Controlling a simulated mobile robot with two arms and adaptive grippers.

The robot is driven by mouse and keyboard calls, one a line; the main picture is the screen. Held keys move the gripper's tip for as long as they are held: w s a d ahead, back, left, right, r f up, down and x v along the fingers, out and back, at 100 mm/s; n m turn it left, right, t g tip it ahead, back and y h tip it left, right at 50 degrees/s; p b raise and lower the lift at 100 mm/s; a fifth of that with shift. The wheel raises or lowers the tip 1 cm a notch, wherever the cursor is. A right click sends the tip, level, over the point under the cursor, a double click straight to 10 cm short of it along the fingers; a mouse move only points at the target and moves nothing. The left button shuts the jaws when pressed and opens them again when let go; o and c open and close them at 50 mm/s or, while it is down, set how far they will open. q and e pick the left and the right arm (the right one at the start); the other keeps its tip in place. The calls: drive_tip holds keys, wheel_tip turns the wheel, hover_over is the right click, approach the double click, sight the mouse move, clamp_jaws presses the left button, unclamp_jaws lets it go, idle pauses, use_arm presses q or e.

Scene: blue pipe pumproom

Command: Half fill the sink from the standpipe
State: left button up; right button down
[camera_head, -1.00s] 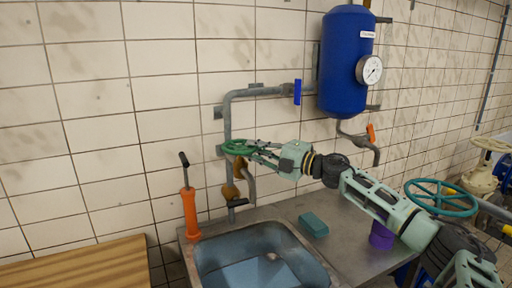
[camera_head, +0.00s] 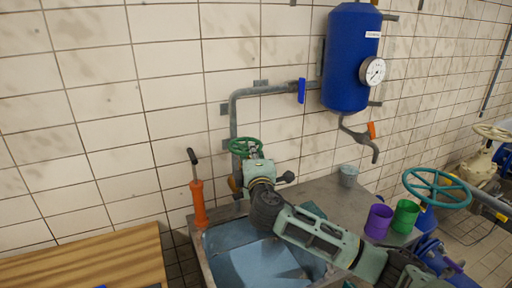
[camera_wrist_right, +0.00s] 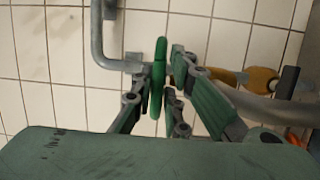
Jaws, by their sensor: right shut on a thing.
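The standpipe's green handwheel (camera_head: 245,147) sits on a grey pipe (camera_head: 234,115) on the tiled wall. My right gripper (camera_head: 252,160) is shut on its rim; in the right wrist view the wheel (camera_wrist_right: 158,75) stands edge-on between the two fingers (camera_wrist_right: 157,92). A brass-coloured fitting (camera_wrist_right: 262,80) and a grey curved spout (camera_wrist_right: 255,106) are right of the fingers there. The sink (camera_head: 208,268) is below, with a blue-grey basin partly hidden by my right arm. I cannot tell its water level. My left gripper is out of view.
An orange hand pump (camera_head: 198,203) stands at the sink's left. A wooden top (camera_head: 85,265) is at lower left. A blue tank (camera_head: 350,60) hangs above.

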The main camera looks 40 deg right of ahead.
drive_tip(key=m+g+h, duration=0.1)
drive_tip(key=a+m+h+b, duration=0.1)
drive_tip(key=m+g+h, duration=0.1)
drive_tip(key=shift+w+a+r+g+h, duration=0.15)
drive_tip(key=shift+w+g+h, duration=0.15)
drive_tip(key=shift+w+a+m+g+h+b, duration=0.1)
drive_tip(key=shift+a+m+g+h+b, duration=0.05)
drive_tip(key=shift+m+g+h+b, duration=0.4)
drive_tip(key=shift+w+a+m+g+h+b, duration=0.15)
drive_tip(key=shift+m+g+h+b, duration=0.2)
drive_tip(key=shift+g+h, duration=0.25)
drive_tip(key=shift+a+r+m+g+h+b, duration=0.15)
drive_tip(key=shift+m+g+h+b, duration=0.25)
drive_tip(key=shift+m+g+h, duration=0.35)
drive_tip(key=shift+r, duration=0.15)
drive_tip(key=c, duration=1.8)
unclamp_jaws()
drive_tip(key=shift+w, duration=0.1)
drive_tip(key=shift+f, duration=0.2)
